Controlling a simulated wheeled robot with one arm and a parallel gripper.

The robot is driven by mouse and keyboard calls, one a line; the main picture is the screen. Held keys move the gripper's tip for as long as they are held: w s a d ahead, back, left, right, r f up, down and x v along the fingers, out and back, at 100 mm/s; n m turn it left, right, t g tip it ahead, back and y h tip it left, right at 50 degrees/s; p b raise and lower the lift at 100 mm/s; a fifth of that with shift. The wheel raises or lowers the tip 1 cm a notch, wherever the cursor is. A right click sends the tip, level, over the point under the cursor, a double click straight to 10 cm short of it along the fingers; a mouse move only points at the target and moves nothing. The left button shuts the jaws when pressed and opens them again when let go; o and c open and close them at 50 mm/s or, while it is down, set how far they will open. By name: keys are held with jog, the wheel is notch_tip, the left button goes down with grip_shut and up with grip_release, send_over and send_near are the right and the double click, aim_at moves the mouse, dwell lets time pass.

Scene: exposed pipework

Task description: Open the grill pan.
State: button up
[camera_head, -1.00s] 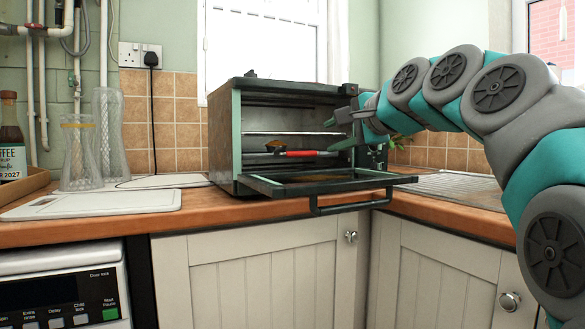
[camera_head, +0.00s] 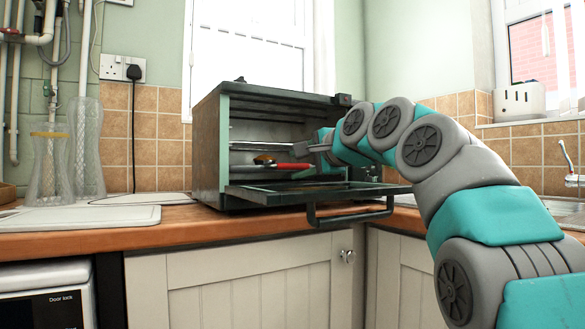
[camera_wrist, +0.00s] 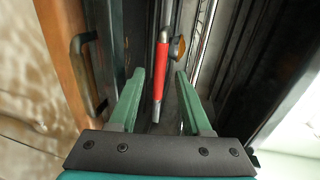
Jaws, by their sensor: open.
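The toaster oven (camera_head: 208,150) stands on the wooden worktop with its door (camera_head: 320,191) folded down. A red handle (camera_head: 288,166) lies inside the oven, with a small brown and orange piece (camera_head: 264,160) near its left end. I cannot tell whether this handle belongs to a grill pan. My gripper (camera_head: 302,149) is at the front opening, close to the handle's right end. In the wrist view, the red handle (camera_wrist: 161,72) lies between the two open green fingers (camera_wrist: 160,85), with no clear contact. The brown piece (camera_wrist: 177,49) is just right of it.
The door's bar handle (camera_head: 350,216) sticks out over the worktop edge (camera_head: 180,220). A white toaster (camera_head: 519,103) is on the right sill, with a sink tap (camera_head: 570,165) below.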

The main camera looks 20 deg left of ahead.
aim_at(294, 166)
jog(key=shift+x, duration=1.6)
grip_shut()
jog(key=shift+f, duration=0.1)
dwell(0.3)
